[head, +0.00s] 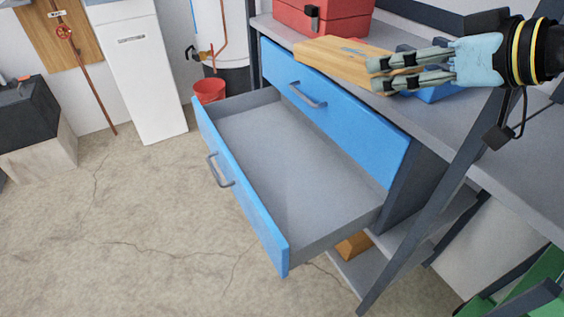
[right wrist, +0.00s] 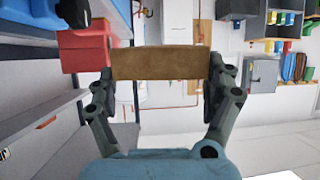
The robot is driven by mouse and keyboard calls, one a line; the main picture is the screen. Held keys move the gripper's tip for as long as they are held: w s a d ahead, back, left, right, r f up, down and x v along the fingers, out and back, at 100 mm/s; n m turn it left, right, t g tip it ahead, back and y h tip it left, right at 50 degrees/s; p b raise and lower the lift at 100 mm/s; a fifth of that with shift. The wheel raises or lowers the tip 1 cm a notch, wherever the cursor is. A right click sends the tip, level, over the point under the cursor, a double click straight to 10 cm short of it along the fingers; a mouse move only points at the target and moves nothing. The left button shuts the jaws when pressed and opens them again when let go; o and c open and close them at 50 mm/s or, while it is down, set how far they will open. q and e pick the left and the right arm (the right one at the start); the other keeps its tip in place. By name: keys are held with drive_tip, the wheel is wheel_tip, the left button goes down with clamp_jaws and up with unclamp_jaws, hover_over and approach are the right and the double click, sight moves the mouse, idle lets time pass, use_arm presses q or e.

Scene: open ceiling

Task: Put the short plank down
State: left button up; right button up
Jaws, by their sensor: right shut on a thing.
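The short plank (head: 330,58) is a light wooden board. My right gripper (head: 385,75) is shut on its near end, in the upper right of the head view. The plank appears in front of the workbench top and above the blue drawer unit; whether it touches the bench I cannot tell. In the right wrist view the plank (right wrist: 160,63) lies crosswise between the two fingers of my right gripper (right wrist: 158,88). My left gripper is not in view.
An open, empty drawer (head: 290,165) with a blue front juts out below the bench (head: 440,110). A red toolbox (head: 320,17) stands at the back of the bench, and a blue object (head: 437,93) lies behind my gripper. A red bucket (head: 209,91) stands on the floor.

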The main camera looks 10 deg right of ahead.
drive_tip(key=w+a+f+b, duration=0.2)
drive_tip(key=f+b, duration=0.4)
drive_tip(key=f, duration=0.7)
drive_tip(key=w+a+f+m+g+h+b, duration=0.1)
drive_tip(key=w+a+f+b, duration=0.2)
drive_tip(key=f+b, duration=0.4)
drive_tip(key=w+a+f+h+b, duration=0.1)
drive_tip(key=f+b, duration=0.5)
drive_tip(key=f, duration=1.4)
drive_tip(key=shift+w+a, duration=0.35)
drive_tip(key=shift+w, duration=0.25)
drive_tip(key=shift+w+a, duration=0.35)
drive_tip(key=shift+w, duration=0.25)
drive_tip(key=shift+f, duration=0.25)
drive_tip(key=shift+r, duration=0.15)
drive_tip(key=o, duration=1.2)
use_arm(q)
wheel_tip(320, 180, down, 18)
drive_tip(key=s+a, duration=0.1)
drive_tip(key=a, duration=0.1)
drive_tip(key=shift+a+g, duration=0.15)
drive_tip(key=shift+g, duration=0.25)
